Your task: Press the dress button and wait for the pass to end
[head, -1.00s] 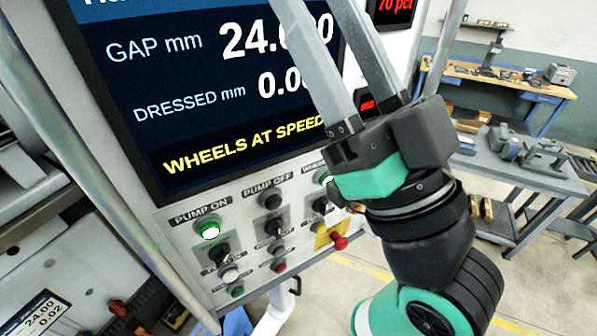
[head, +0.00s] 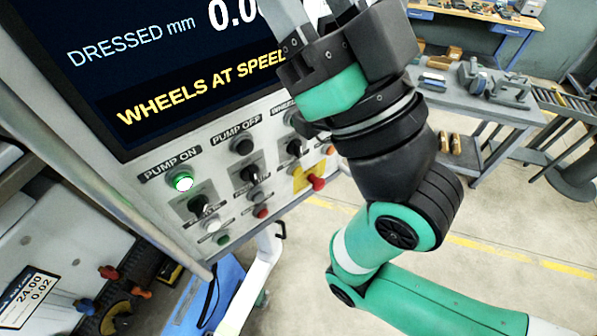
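The control panel (head: 226,130) shows rows of small buttons and knobs below a dark screen (head: 160,60). The screen reads "WHEELS AT SPEED" and part of "DRESSED mm 0.0". The PUMP ON button (head: 183,182) is lit green. Below it are a black selector (head: 198,204), a white button (head: 211,226) and a green button (head: 223,239). The lower labels are too small to read, so I cannot tell which is the dress button. My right gripper (head: 315,12) is in front of the panel's upper right; its fingers stand apart and their tips are out of frame. My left gripper is not in view.
A red knob (head: 317,183) on a yellow plate sticks out at the panel's right edge. A grey bench (head: 470,102) with fixtures stands behind on the right. A tag (head: 28,298) reading 24.00 and 0.02 is at lower left.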

